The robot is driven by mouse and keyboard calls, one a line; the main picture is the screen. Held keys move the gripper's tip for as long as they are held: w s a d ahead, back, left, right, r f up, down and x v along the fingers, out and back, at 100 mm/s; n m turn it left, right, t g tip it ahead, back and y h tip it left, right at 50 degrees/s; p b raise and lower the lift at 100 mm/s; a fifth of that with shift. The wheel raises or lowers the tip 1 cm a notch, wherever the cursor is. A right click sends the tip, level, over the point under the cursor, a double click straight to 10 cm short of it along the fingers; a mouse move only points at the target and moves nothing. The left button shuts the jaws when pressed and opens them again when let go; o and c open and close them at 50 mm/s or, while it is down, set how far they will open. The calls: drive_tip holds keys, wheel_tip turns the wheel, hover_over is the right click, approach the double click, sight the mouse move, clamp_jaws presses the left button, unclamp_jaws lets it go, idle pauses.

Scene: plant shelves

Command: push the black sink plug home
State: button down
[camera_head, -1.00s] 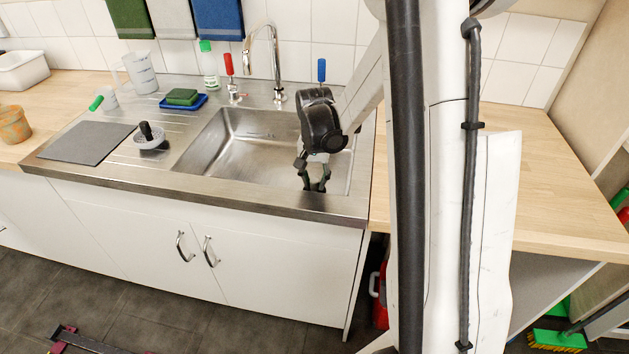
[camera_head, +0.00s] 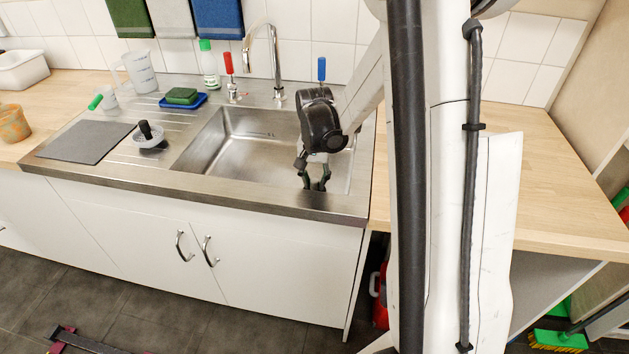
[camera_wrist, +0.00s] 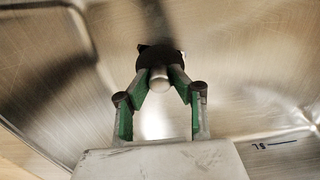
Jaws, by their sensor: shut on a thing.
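The black sink plug (camera_wrist: 160,56) shows in the wrist view as a dark disc with a pale round knob, at the far end of my fingers. My gripper (camera_wrist: 159,80) has green inner pads and is shut on that knob. In the head view my gripper (camera_head: 315,186) points down inside the front right part of the steel sink (camera_head: 240,150). The plug is not clear there. The drain opening cannot be made out, and how deep the plug sits in it cannot be told.
The sink's front rim (camera_head: 220,188) lies close to my gripper. A tap (camera_head: 277,70) and a blue-handled valve (camera_head: 321,70) stand behind. A black-handled round item (camera_head: 149,138), grey mat (camera_head: 86,142) and green sponge (camera_head: 181,96) are left of the basin. The basin's left part is empty.

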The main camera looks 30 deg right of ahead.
drive_tip(key=shift+f+b, duration=0.95)
drive_tip(key=shift+b, duration=0.45)
idle(2.2)
drive_tip(key=c, duration=1.4)
unclamp_jaws()
drive_tip(key=shift+c, duration=0.2)
drive_tip(key=shift+r, duration=0.1)
wheel_tip(320, 180, up, 12)
